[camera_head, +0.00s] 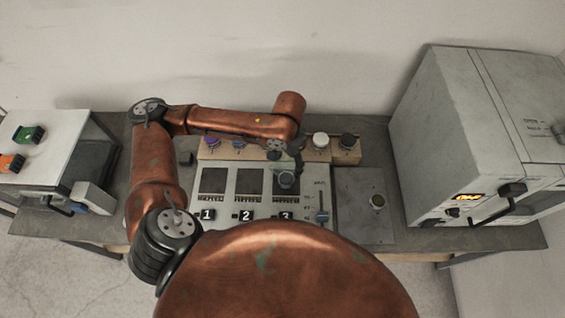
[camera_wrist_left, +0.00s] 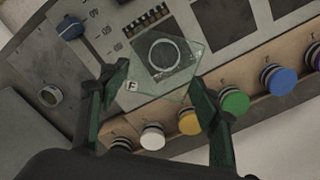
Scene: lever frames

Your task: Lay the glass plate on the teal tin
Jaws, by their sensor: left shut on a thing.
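In the wrist view a clear square glass plate (camera_wrist_left: 183,75) with a small F label lies between the fingers of my left gripper (camera_wrist_left: 160,82), which is shut on it. My right gripper is not in view.
A control panel (camera_head: 228,204) has a blue slider (camera_head: 322,216) at its right. Behind it is a wooden strip with several coloured knobs, including a white one (camera_head: 320,140).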

